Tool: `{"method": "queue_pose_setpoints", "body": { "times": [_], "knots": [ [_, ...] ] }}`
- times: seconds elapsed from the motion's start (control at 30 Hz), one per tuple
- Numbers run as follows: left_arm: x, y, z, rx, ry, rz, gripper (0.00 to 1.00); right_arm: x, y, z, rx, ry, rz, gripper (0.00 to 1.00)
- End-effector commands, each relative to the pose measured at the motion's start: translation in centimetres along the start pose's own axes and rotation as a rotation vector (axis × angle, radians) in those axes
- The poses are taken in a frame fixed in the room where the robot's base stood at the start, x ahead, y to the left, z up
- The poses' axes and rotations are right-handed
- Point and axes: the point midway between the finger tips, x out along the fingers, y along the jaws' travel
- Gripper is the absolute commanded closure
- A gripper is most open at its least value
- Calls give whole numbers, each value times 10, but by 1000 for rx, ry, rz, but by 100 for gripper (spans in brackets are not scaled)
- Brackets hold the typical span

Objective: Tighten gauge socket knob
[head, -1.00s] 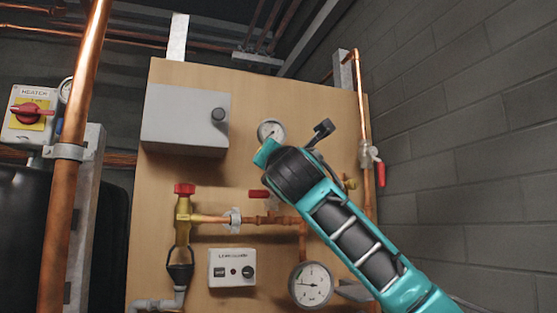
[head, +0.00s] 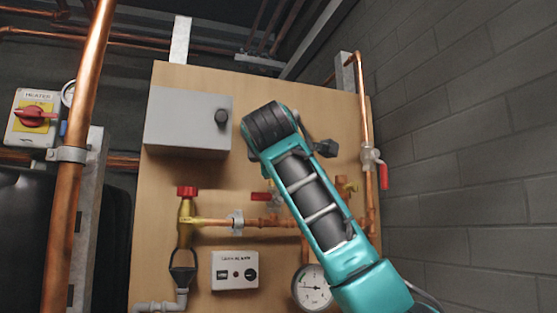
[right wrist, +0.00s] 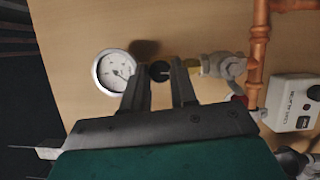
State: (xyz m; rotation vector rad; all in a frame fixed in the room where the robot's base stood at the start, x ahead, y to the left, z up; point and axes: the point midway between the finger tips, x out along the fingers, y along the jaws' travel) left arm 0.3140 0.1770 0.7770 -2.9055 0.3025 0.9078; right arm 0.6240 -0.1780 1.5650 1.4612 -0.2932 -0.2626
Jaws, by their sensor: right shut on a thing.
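A white-faced round gauge (right wrist: 113,69) is just left of the knob on the wooden board. A brass fitting (right wrist: 195,67) lies just right of the fingers. In the head view, my right arm crosses the board and hides the knob, this gauge and the fingertips. My left gripper is in neither view.
A grey box (head: 187,118) is fixed upper left on the board. Below are a red-topped brass valve (head: 186,210), copper pipe (head: 262,222), a white alarm box (head: 235,271) and a larger gauge (head: 312,289). A block wall (head: 470,150) stands at right.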

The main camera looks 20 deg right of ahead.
Motion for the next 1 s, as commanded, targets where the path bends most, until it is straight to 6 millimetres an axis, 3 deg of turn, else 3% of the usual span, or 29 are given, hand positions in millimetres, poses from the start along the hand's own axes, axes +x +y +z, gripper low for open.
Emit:
{"method": "queue_pose_setpoints", "body": {
  "times": [1.0],
  "knots": [
    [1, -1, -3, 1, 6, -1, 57, 1, 6, 3, 891, 0, -374, 100]
  ]
}}
